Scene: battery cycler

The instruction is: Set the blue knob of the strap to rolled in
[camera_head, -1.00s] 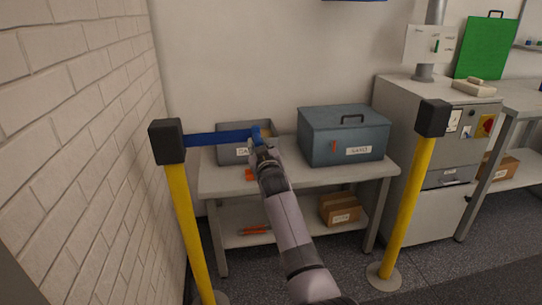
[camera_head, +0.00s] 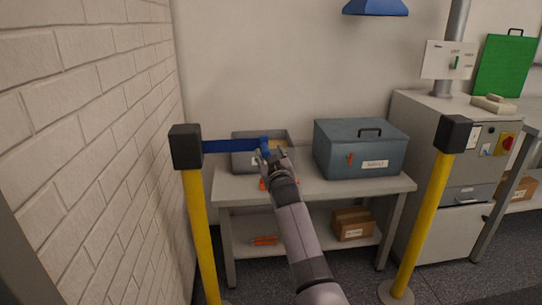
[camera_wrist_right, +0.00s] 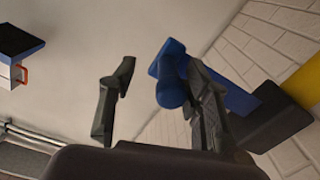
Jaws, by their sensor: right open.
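The blue knob (camera_wrist_right: 172,88) sits at the free end of a short blue strap (camera_head: 232,146). The strap runs out from the black head (camera_head: 186,147) of the left yellow post and ends in mid-air, well short of the right post. My right gripper (camera_head: 267,158) is at the strap's end and partly hides the knob in the head view. In the right wrist view my right gripper (camera_wrist_right: 160,97) is open, with the knob between its fingers, nearer the right finger. The strap (camera_wrist_right: 242,98) shows behind that finger. My left gripper is not in view.
The right post's black head (camera_head: 453,133) stands before a grey cabinet (camera_head: 480,178). Behind the strap, a grey workbench (camera_head: 235,188) carries an open grey bin (camera_head: 248,160) and a closed blue-grey box (camera_head: 340,155). A brick wall (camera_head: 90,150) is close on the left.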

